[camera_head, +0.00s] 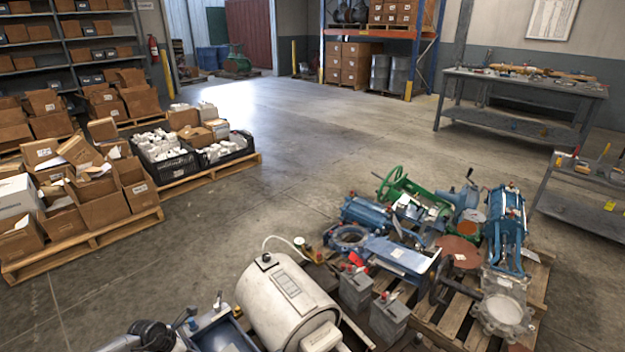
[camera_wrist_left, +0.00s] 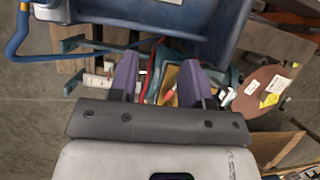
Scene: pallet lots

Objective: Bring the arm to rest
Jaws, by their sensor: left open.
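My left gripper (camera_wrist_left: 161,72) shows in the left wrist view, with its two dark purple-grey fingers spread apart. I see nothing clamped between the fingers. Behind them lie a teal-edged item with a yellow-brown face (camera_wrist_left: 171,84) and a thin red cable; I cannot tell how far off they are. A blue metal housing (camera_wrist_left: 205,18) fills the top of that view, just beyond the fingertips. In the head view I cannot make out either gripper for certain.
A pallet (camera_head: 452,322) of blue and green valves and pumps stands right of centre. A white cylindrical tank (camera_head: 287,302) and grey batteries (camera_head: 388,318) are in front. Boxes fill pallets (camera_head: 95,240) at left. A workbench (camera_head: 525,82) stands at back right. The middle floor is clear.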

